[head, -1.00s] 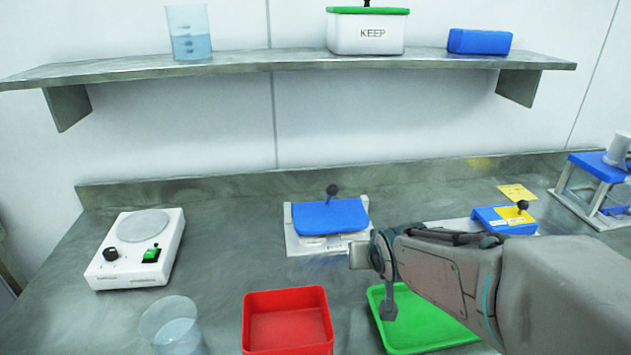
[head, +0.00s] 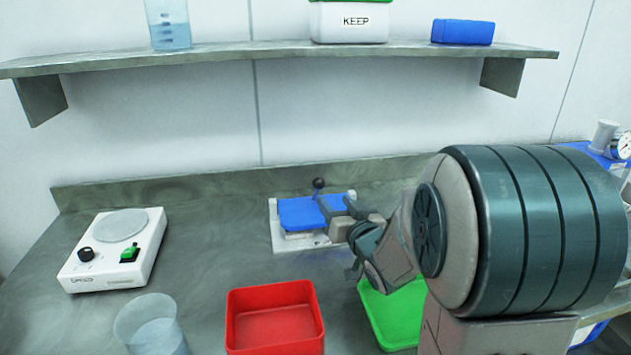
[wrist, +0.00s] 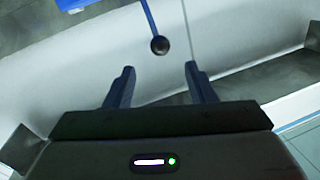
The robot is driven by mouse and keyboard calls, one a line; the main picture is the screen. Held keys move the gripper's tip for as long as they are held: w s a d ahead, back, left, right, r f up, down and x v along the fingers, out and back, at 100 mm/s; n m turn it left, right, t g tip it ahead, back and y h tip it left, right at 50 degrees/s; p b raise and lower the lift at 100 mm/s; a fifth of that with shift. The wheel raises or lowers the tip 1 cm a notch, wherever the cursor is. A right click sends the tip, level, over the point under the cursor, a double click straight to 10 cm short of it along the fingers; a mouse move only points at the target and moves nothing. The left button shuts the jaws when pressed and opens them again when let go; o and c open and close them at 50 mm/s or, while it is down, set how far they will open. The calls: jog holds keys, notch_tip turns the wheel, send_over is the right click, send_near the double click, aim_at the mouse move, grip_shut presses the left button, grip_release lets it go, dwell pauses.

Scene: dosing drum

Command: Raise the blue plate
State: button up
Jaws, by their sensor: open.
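The blue plate (head: 300,213) lies on a pale base (head: 281,244) near the back of the bench. A thin lever with a black ball knob (head: 318,183) rises from its rear side. My gripper (head: 335,206) is at the plate's right side in the head view and covers part of it. In the wrist view, my gripper (wrist: 159,67) is open and empty. The knob (wrist: 160,45) appears just beyond the fingertips, lined up with the gap between them. A piece of blue (wrist: 75,4) shows at the wrist view's top left; I cannot tell if it is the plate.
A white device with a round top (head: 115,250) stands at left. A clear beaker (head: 150,325), a red tray (head: 272,290) and a green tray (head: 388,325) line the front. A shelf (head: 270,53) hangs above. My arm hides much of the right side.

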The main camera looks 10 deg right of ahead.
aim_at(320, 183)
jog(key=w, duration=0.4)
jog(key=w+a+p, duration=0.1)
jog(key=w, duration=0.3)
jog(key=w+a, duration=0.1)
jog(key=w, duration=0.2)
jog(key=shift+w+a, duration=0.15)
jog(key=shift+w, duration=0.25)
grip_shut()
jog(key=shift+p, duration=0.3)
jog(key=shift+r, duration=0.1)
